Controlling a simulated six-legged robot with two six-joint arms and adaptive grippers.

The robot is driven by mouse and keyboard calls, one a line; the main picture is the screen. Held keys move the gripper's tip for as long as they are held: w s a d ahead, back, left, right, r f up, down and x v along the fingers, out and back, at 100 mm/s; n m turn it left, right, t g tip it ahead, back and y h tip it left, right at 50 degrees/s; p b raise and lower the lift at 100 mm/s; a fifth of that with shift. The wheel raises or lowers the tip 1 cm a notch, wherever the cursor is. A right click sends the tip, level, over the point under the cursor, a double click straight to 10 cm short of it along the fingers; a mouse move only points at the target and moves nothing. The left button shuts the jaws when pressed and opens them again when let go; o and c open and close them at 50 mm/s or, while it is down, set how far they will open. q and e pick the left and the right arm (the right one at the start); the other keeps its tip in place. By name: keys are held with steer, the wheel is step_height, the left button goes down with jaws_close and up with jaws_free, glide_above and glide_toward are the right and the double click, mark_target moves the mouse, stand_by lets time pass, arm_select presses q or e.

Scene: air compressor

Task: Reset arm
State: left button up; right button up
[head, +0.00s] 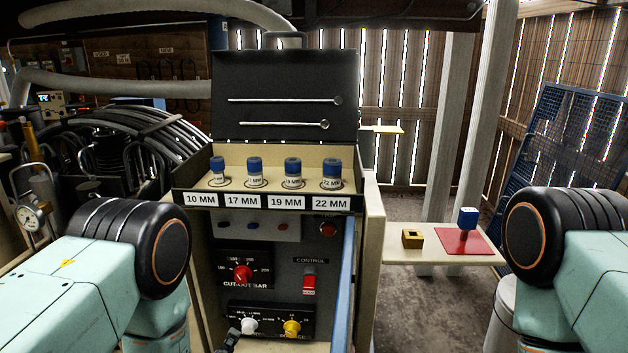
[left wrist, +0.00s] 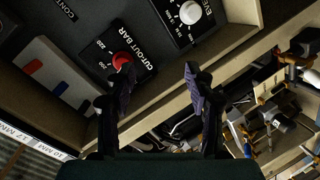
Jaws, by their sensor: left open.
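My left gripper (left wrist: 156,82) is open in the left wrist view, with its two dark fingers apart and nothing between them. It is in front of the control panel, and the red cut-out bar knob (left wrist: 122,61) shows close beyond the left finger. A white knob (left wrist: 190,12) is further up. I cannot tell whether any finger touches the panel. In the head view my left arm (head: 110,250) comes in at the lower left, and a dark gripper part (head: 229,341) shows at the bottom edge. My right arm (head: 570,260) is at the right; its gripper is out of view.
The panel carries the red knob (head: 242,273), a red control switch (head: 309,280), a white knob (head: 249,326) and a yellow knob (head: 292,328). Above is an open case (head: 285,95) with several blue-topped sockets. A side shelf (head: 400,256) holds a blue-topped socket (head: 468,217).

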arm_select(q)
steer(key=s+a+f+m+g, duration=0.1)
steer(key=s+f+m+g, duration=0.35)
steer(key=s, duration=0.35)
steer(key=s+a+f+m+g, duration=0.1)
steer(key=s+f+m+g, duration=0.4)
steer(key=s, duration=0.4)
steer(key=s+a+m+g, duration=0.1)
steer(key=s+g, duration=0.4)
steer(key=s, duration=1.1)
steer(key=shift+s+r+y, duration=0.2)
steer(key=shift+s+y, duration=0.1)
steer(key=shift+s, duration=0.05)
steer(key=shift+a+m+g, duration=0.1)
steer(key=shift+m+g, duration=0.15)
